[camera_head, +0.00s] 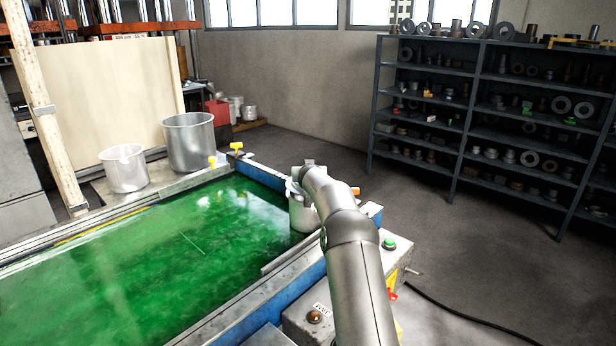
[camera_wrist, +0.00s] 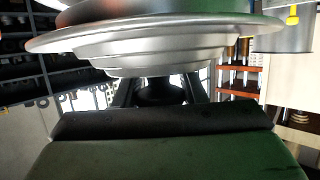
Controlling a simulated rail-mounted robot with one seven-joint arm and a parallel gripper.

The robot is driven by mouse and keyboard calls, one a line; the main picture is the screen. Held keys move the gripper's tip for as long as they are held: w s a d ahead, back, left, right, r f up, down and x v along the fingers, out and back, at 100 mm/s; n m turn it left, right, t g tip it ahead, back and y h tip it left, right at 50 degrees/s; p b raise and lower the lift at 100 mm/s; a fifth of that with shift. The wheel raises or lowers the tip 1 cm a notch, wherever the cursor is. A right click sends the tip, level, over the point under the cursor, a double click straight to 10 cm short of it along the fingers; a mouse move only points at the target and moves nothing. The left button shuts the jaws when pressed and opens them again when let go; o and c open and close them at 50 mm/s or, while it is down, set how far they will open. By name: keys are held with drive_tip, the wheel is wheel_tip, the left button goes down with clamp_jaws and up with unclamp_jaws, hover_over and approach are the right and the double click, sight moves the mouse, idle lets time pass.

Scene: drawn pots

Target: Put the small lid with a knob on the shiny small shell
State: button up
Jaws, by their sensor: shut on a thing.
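The small lid (camera_wrist: 150,42) is a silver stepped disc with a wide rim, filling the top of the wrist view. My gripper (camera_wrist: 160,92) is shut on it at the stepped side; the knob is mostly hidden between the dark fingers. The small shell (camera_head: 303,214) is a shiny pot at the right end of the green surface in the head view. My gripper (camera_head: 306,169) is at its top, largely hidden behind my arm. I cannot tell whether the lid touches the shell's rim.
A large shiny pot (camera_head: 190,143) and a whitish pot (camera_head: 122,168) stand at the back left. The green surface (camera_head: 170,250) is otherwise clear. A box with a green button (camera_head: 389,244) sits at the right, near my arm. A dark shelf (camera_head: 490,120) with metal parts stands behind.

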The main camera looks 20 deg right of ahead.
drive_tip(key=shift+f+b, duration=0.6)
drive_tip(key=shift+f, duration=0.8)
drive_tip(key=shift+f, duration=0.1)
drive_tip(key=shift+f, duration=0.15)
drive_tip(key=o, duration=1.1)
drive_tip(key=shift+r, duration=0.25)
